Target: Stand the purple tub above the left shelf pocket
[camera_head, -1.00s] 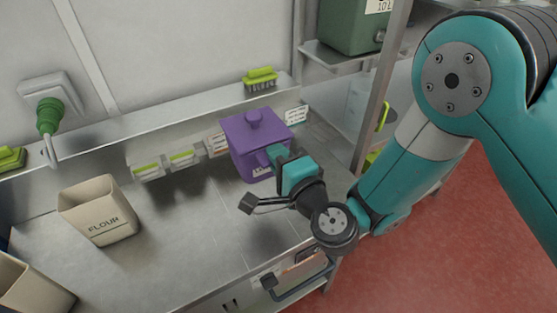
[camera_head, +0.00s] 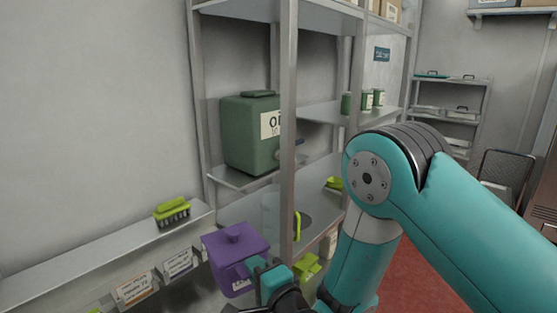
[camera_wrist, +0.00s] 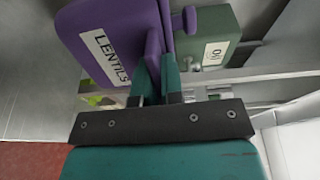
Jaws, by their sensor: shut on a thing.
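The purple tub (camera_head: 236,252), with a lid and knob, is held by my gripper (camera_head: 262,272) at the bottom middle of the head view. In the wrist view the tub (camera_wrist: 112,35) bears a LENTILS label, and my gripper (camera_wrist: 158,78) is shut on its handle. The tub looks tilted in the wrist view. In the head view it is in front of the metal shelf rack (camera_head: 288,130), left of the front post. The label strip (camera_head: 135,288) on the ledge beside it has several cards. I cannot tell which pocket is the left one.
A green OIL container (camera_head: 250,135) stands on the rack's left shelf; it also shows in the wrist view (camera_wrist: 203,40). A clear jug with a yellow-green handle (camera_head: 272,215) stands lower on the rack. A green brush (camera_head: 172,211) sits on the wall ledge.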

